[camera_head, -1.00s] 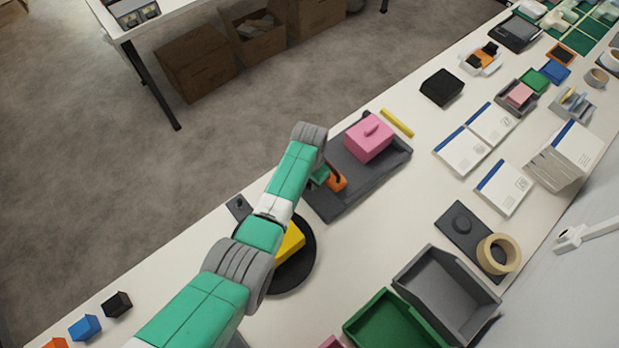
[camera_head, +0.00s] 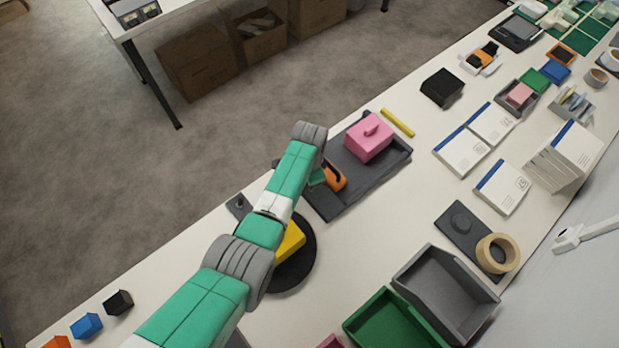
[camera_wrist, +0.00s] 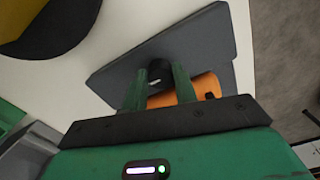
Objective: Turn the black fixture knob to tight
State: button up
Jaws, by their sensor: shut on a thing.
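The black fixture knob (camera_wrist: 156,72) shows in the wrist view between the two green fingertips of my gripper (camera_wrist: 159,82), which is shut on it. Only part of the knob shows; the rest is hidden by the fingers. The grey fixture plate (camera_wrist: 196,48) lies under it. An orange part (camera_wrist: 207,85) is just behind the right finger. In the head view the grey plate (camera_head: 367,185) bears a pink block (camera_head: 368,142) and the orange part (camera_head: 335,179). My arm hides the knob there. I cannot read any tight marking.
A yellow block (camera_head: 290,240) sits on a black disc (camera_head: 298,278) beside my arm. A grey bin (camera_head: 455,303) and a green bin (camera_head: 378,320) stand at the front right. A yellow bar (camera_head: 397,123) lies beyond the plate. White table is clear between plate and white-blue boxes (camera_head: 461,151).

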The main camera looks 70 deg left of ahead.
jog(key=o, duration=1)
notch_tip(320, 180, up, 8)
jog(key=shift+f+p, duration=0.1)
jog(key=shift+p, duration=1)
